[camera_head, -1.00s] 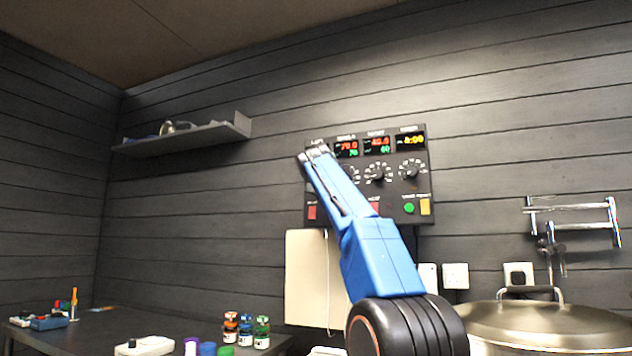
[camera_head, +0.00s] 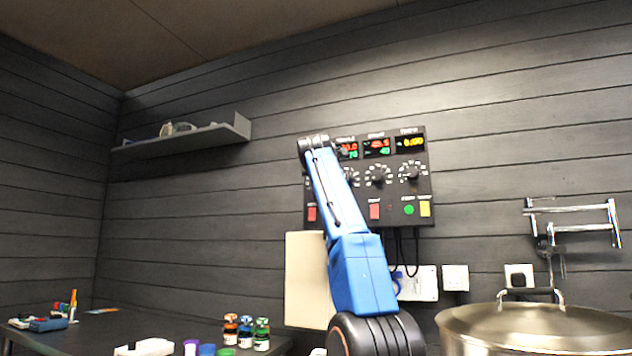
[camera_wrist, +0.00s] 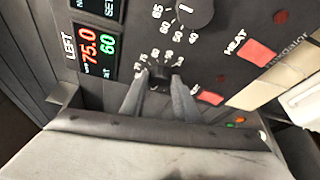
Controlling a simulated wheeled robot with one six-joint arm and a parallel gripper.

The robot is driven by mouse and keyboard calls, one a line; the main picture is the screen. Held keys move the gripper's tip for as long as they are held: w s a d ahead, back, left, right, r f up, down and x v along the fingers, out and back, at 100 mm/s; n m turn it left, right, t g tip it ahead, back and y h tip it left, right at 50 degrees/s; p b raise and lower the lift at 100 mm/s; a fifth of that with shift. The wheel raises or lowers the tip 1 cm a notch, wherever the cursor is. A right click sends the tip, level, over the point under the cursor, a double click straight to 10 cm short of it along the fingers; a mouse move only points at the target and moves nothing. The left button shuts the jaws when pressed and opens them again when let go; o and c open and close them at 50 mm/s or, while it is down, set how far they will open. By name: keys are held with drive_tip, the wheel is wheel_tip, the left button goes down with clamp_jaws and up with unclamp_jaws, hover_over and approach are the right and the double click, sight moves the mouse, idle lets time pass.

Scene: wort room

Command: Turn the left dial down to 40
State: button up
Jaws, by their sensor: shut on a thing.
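The left dial (camera_wrist: 160,72) is a small dark knob with a printed number scale, on a dark control panel. In the wrist view, the fingers of my gripper (camera_wrist: 161,84) are shut on it from either side. The display beside it (camera_wrist: 91,44), labelled LEFT, reads 75.0 in red and 60 in green. The knob's pointer is too hidden to read. In the head view my arm covers the left dial and its display, and the fingers are hidden there.
The control panel (camera_head: 391,214) also carries other dials, such as the right-hand one (camera_head: 411,171), with displays above and coloured buttons below. A shelf (camera_head: 190,142) is at left. A large lidded pot (camera_head: 530,325) stands lower right. A cluttered table (camera_head: 110,325) is lower left.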

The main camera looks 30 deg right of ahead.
idle(0.6)
drive_tip(key=o, duration=1)
drive_tip(key=shift+w+f, duration=0.1)
drive_tip(key=shift+o, duration=0.2)
drive_tip(key=v, duration=1.7)
drive_tip(key=shift+s, duration=0.2)
drive_tip(key=shift+a, duration=0.1)
